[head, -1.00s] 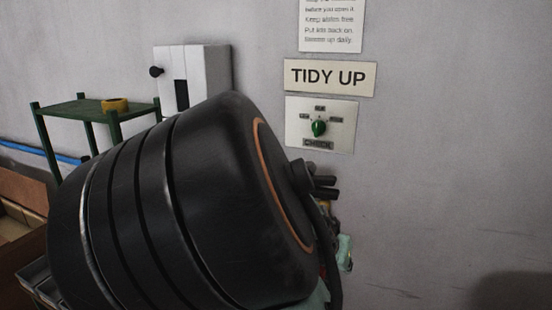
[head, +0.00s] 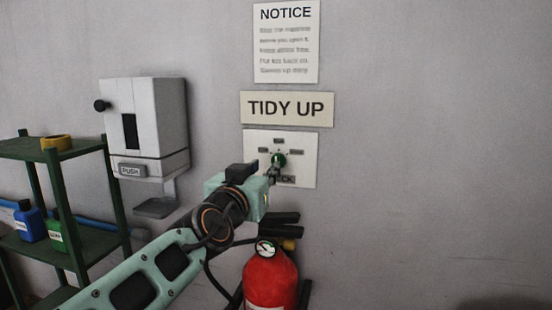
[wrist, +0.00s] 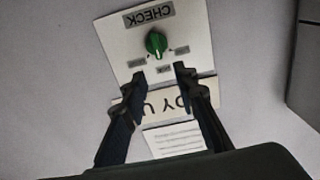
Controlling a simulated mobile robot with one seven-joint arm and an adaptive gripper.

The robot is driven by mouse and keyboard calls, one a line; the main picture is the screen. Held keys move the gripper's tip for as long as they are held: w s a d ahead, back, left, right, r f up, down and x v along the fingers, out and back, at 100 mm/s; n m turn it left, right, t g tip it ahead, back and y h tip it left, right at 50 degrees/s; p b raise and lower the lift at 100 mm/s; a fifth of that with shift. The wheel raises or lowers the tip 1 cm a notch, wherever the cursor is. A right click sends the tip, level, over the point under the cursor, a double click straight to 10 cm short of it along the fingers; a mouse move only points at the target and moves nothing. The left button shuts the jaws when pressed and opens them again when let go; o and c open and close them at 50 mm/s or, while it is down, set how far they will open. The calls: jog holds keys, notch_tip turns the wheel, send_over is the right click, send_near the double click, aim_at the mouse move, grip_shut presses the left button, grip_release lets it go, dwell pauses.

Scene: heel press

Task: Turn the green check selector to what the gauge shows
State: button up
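The green check selector (head: 279,160) is a small knob on a white plate (head: 306,172) on the wall, under the TIDY UP sign. In the wrist view the selector (wrist: 156,43) shows whole on its upside-down CHECK plate (wrist: 189,22), with small labels around it too small to read. My gripper (wrist: 161,76) is open and empty, its two fingertips apart and just short of the knob. In the head view my gripper (head: 274,172) hides part of the plate. The gauge (head: 265,249) is on top of the red fire extinguisher (head: 270,280); its reading is too small to tell.
A white dispenser (head: 146,115) marked PUSH hangs on the wall at the left. A green shelf (head: 88,150) with a yellow roll (head: 56,143) and bottles stands left of it. A NOTICE sheet (head: 286,42) hangs above. The wall at the right is bare.

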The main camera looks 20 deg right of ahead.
aim_at(276, 157)
jog(key=p+x, duration=0.1)
jog(key=x, duration=0.9)
jog(key=shift+s, duration=0.1)
jog(key=shift+f, duration=0.1)
grip_shut()
